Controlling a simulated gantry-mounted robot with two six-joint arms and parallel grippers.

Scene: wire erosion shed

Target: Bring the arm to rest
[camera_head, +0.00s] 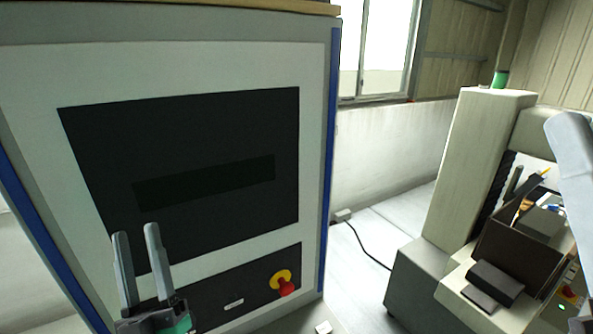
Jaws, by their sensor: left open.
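My left gripper (138,256) is at the lower left of the head view, its two grey fingers pointing up and apart with nothing between them. It is open and empty, in front of the dark lower panel of a large cabinet. A white-grey link of mine comes in at the right edge of the view. The right gripper's fingers are not visible.
The cabinet (314,150) has a dark screen (200,130) and a red and yellow emergency stop button (285,285). A pale machine (470,170) with an open dark box (515,245) stands at right. A black cable (365,250) lies on the floor between them.

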